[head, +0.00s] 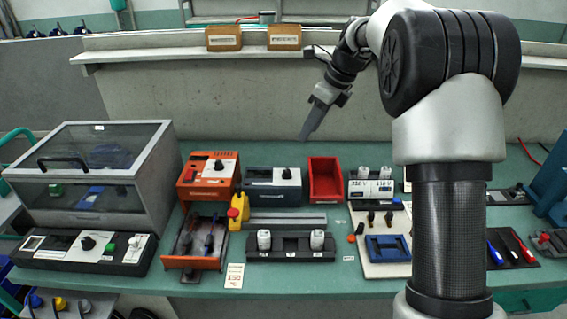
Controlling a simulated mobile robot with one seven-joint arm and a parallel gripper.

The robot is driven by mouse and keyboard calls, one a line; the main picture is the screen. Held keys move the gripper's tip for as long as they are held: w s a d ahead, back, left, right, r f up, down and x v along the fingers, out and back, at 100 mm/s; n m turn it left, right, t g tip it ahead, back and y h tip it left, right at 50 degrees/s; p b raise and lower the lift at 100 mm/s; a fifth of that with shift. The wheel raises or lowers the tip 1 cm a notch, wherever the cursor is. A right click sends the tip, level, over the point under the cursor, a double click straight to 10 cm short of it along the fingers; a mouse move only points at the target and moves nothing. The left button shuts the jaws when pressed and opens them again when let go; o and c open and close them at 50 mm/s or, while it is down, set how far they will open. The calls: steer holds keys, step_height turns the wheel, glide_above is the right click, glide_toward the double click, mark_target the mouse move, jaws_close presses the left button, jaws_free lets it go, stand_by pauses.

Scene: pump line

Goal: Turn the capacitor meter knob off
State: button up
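Three devices with black knobs stand on the green bench, and no readable label tells me which is the capacitor meter. One is an orange box (189,190) with a white panel and a black knob (219,165). A grey-blue box (262,192) to its right has a white panel and a black knob (286,173). A long dark unit (50,256) at front left has a knob (88,243) and a green button. The knob settings are too small to read. My gripper (304,137) hangs above the grey-blue box's back right, touching nothing. Its fingers appear edge-on, so their opening is unclear.
A red bin (325,178) stands right of the grey-blue box. A yellow bottle (238,211), an orange tray (192,262) and a black rack (290,256) stand in front. My arm hides part of the right side.

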mark_target(287, 170)
steer(key=b+x, duration=0.3)
steer(key=x, duration=1.4)
jaws_close()
